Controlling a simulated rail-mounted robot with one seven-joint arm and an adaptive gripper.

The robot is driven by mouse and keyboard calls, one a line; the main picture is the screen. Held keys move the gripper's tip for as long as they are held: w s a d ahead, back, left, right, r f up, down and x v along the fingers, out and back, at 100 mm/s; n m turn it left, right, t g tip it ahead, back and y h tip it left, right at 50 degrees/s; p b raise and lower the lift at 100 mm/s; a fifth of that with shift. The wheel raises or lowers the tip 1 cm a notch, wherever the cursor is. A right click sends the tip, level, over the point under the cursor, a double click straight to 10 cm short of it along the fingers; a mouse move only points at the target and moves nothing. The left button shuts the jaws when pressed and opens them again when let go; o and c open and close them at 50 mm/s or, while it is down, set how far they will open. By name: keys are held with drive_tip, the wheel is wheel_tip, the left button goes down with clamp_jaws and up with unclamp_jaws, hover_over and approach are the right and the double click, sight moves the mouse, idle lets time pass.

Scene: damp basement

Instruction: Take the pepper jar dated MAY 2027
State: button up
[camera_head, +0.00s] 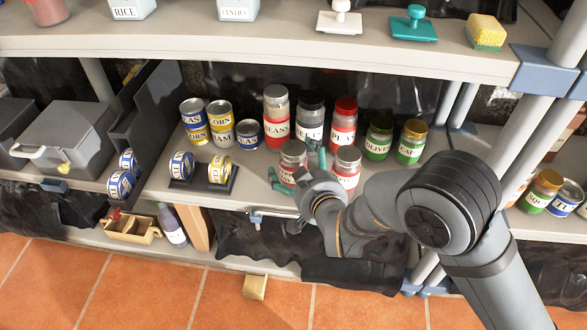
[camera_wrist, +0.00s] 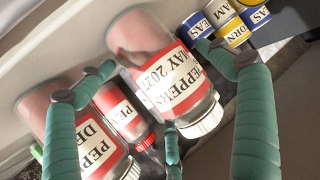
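Two pepper jars with red and white labels stand at the front of the shelf in the head view. My gripper (camera_head: 303,172) is at the left jar. Its teal fingers (camera_wrist: 155,58) are spread on either side of that jar in the wrist view; I cannot tell whether they touch it.
Taller jars of beans and others (camera_head: 277,118) stand close behind. Green-labelled jars (camera_head: 379,139) are to the right. Cans (camera_head: 193,120) and a dark rack (camera_head: 203,180) are to the left. The upper shelf (camera_head: 270,42) overhangs the back.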

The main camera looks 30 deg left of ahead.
drive_tip(key=c, duration=1.6)
drive_tip(key=shift+a+r, duration=0.1)
drive_tip(key=shift+c, duration=0.2)
